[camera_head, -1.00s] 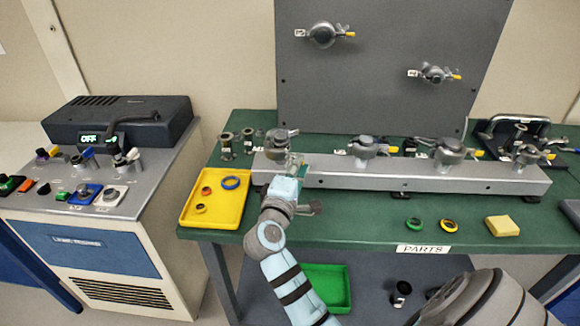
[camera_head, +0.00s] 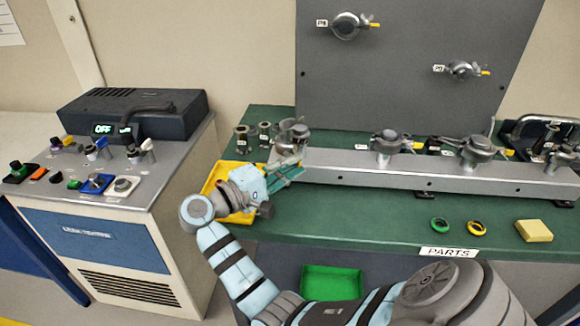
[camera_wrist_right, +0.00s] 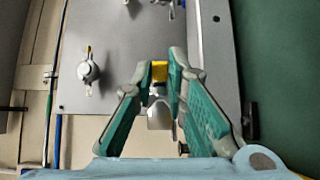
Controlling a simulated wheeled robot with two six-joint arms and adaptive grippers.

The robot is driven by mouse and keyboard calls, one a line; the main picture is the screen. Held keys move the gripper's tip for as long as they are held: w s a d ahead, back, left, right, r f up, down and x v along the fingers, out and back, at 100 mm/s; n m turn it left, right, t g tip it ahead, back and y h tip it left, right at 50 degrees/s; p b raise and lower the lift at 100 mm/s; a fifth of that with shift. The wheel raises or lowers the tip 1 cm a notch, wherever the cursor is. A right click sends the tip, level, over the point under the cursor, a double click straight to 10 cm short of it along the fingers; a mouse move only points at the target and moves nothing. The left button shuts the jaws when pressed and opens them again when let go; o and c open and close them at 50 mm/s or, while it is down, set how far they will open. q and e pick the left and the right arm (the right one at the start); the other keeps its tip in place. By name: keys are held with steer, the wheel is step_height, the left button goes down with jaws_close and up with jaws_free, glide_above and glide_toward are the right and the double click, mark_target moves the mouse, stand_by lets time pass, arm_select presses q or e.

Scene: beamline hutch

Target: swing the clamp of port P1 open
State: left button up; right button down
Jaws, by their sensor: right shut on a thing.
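The leftmost port clamp (camera_head: 291,134), a grey metal fitting, sits at the left end of the long metal beam (camera_head: 340,167) on the green bench. Its label is hidden or unreadable, so I cannot confirm that it is P1. My right gripper (camera_head: 288,161) is at the front of this clamp and partly covers it. In the wrist view, its green fingers are shut on a yellow-tipped clamp lever (camera_wrist_right: 160,71), with grey metal of the clamp just below the tip. How far the clamp is swung cannot be told. My left gripper is not in view.
Other clamped ports (camera_head: 389,146) stand further right on the beam, and more are on the grey upright panel (camera_head: 410,60). A yellow tray (camera_head: 212,180) lies under my right wrist. Small rings and a yellow block (camera_head: 534,231) lie at the front right.

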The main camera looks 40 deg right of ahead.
steer(key=c, duration=1.6)
jaws_free()
